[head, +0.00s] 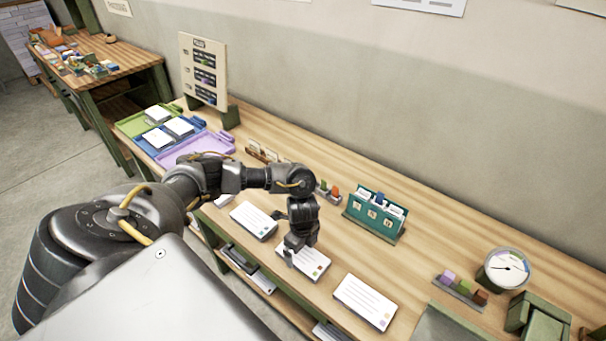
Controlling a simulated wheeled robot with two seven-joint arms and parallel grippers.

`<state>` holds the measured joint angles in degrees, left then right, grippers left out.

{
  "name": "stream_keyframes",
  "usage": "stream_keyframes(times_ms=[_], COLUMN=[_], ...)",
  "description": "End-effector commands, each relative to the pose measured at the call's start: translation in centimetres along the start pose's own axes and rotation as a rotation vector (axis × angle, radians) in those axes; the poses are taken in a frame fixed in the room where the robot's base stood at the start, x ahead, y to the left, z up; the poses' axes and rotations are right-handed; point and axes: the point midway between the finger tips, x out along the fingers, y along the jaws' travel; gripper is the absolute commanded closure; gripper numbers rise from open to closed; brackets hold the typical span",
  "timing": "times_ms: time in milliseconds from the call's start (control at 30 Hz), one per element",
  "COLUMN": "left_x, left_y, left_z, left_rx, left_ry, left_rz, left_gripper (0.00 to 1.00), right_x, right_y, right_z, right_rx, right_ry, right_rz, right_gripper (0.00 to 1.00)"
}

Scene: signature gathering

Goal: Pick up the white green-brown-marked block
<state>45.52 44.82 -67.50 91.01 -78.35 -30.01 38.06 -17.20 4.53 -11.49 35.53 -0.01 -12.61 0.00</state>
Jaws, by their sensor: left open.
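Three white blocks with printed lines lie in a row along the table's front edge: a left one (252,218), a middle one (316,262) and a right one (364,301). The right block has a small purple mark at its near corner. The middle block shows small coloured marks, too small to tell surely as green and brown. My left gripper (293,259) is open, pointing down over the far-left part of the middle block and hiding some of it. I cannot tell whether its fingers touch the block. My right gripper is not in view.
Green, blue and purple trays (196,149) stand at the back left, two holding white blocks. A teal card holder (375,218), a row of coloured pieces (460,290) and a round dial (502,268) stand farther right. A signboard (203,72) stands at the back.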

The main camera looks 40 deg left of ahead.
Motion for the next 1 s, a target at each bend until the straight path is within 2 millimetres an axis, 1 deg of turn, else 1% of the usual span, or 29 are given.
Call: stream_keyframes(times_ms=[33,100,200,300,567,900,967,1000], left_x=[0.6,1.7,3.2,4.0,4.2,4.2,4.2,4.2], left_y=[0.1,0.0,-0.1,-0.1,-0.1,-0.1,-0.2,-0.2], left_z=[0.0,0.0,0.0,0.0,0.0,0.0,0.0,0.0], left_rx=[-0.002,-0.003,-0.001,0.0,0.0,0.0,0.0,0.0], left_ry=[-0.003,-0.002,-0.001,0.0,0.0,0.0,0.0,0.0], left_rz=[0.005,0.004,0.003,0.002,0.0,0.0,0.0,-0.001], left_gripper=[0.0,0.0,0.0,0.0,0.0,0.44,0.52,0.53], right_x=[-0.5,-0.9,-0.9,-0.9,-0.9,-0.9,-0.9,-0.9], right_y=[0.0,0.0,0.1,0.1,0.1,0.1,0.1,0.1], right_z=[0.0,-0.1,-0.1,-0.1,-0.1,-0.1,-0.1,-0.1], right_rx=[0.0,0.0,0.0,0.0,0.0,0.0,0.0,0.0], right_ry=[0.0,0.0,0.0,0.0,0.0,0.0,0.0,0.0], right_rz=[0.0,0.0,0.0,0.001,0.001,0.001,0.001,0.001], right_gripper=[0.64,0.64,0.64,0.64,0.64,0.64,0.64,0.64])
